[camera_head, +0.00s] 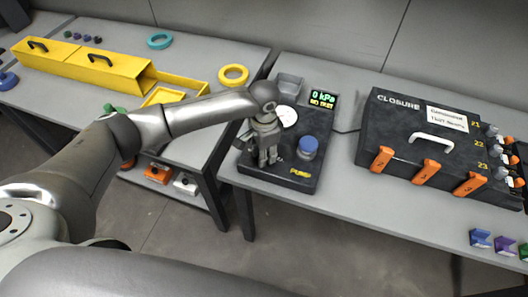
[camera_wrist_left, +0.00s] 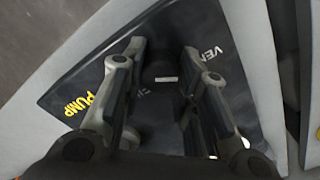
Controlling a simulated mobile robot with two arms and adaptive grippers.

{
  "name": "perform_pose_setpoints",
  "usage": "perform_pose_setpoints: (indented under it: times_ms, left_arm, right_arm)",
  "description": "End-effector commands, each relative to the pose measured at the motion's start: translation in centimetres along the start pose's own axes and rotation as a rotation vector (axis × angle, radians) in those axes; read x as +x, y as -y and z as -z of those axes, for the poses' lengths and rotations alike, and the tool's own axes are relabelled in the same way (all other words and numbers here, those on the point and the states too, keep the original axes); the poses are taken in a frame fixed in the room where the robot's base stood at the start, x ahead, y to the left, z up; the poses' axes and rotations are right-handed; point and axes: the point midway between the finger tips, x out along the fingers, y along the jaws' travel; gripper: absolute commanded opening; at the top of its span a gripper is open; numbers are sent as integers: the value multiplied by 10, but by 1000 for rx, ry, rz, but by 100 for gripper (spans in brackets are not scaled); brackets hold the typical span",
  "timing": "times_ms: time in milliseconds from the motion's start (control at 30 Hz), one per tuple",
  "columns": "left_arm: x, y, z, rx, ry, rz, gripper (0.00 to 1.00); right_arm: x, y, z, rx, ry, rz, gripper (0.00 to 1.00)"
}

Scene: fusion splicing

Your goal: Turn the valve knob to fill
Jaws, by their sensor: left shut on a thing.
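The dark pump panel (camera_head: 272,185) lies on the right-hand table, with a display (camera_head: 322,100) reading 0 kPa and NO TEST. My left gripper (camera_head: 268,158) points down over the panel's left part, beside a blue knob or button (camera_head: 308,146). In the left wrist view my left gripper (camera_wrist_left: 165,95) has one finger on each side of the dark valve knob (camera_wrist_left: 164,62), which bears a small white mark. It is shut on this knob. VENT and PUMP lettering shows around it; another label is partly hidden. The gripper hides the knob in the head view. My right gripper is not in view.
A black CLOSURE case (camera_head: 400,120) with orange latches stands right of the panel. Yellow boxes (camera_head: 100,70) and a yellow ring (camera_head: 234,75) are on the left table, with a gap between the tables.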

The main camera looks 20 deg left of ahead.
Motion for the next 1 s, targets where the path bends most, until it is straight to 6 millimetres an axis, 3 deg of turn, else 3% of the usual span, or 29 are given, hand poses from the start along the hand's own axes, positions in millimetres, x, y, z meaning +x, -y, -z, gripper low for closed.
perform_pose_setpoints:
  times_ms: [467,1000]
  left_arm:
    - [-3,0,0,130,1,-3,4]
    - [-3,0,1,620,-2,-2,4]
  right_arm:
    - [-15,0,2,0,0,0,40]
    - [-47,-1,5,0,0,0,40]
